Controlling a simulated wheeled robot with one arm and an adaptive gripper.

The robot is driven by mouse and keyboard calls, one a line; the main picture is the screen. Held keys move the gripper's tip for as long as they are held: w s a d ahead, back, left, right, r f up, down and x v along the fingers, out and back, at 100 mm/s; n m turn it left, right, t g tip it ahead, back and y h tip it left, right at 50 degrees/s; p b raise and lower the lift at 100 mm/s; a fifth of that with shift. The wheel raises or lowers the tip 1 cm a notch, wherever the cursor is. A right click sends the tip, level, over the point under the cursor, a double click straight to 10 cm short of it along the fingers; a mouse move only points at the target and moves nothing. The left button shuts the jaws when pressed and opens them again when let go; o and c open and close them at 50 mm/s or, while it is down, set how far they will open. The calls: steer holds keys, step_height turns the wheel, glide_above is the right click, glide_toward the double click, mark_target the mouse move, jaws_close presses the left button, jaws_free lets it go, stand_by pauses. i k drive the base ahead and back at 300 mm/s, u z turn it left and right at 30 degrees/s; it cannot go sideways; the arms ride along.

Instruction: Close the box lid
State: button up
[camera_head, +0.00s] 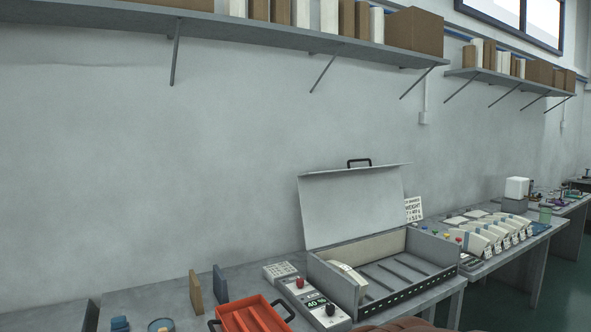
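The box (418,286) is a grey metal case on the workbench, right of the picture's middle. Its lid (352,205) stands open, raised along the back edge and leaning slightly back towards the wall. A black handle (359,162) sits on the lid's top edge. Inside the box are dark bars across the floor and a pale curved piece (347,275) at the left end. A row of dark slots runs along the front. My gripper is not in view.
A control unit (318,303) with a green display stands left of the box. A red tray (252,316) with black handles lies farther left. A white sign (413,209) stands behind the box's right side. Wall shelves (300,36) hang high above. A brownish shape at the bottom edge is unclear.

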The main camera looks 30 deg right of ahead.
mark_target(337, 206)
steer(key=u, duration=0.15)
steer(key=i, duration=0.7)
steer(key=z, duration=0.8)
steer(key=i, duration=0.65)
steer(key=z, duration=0.75)
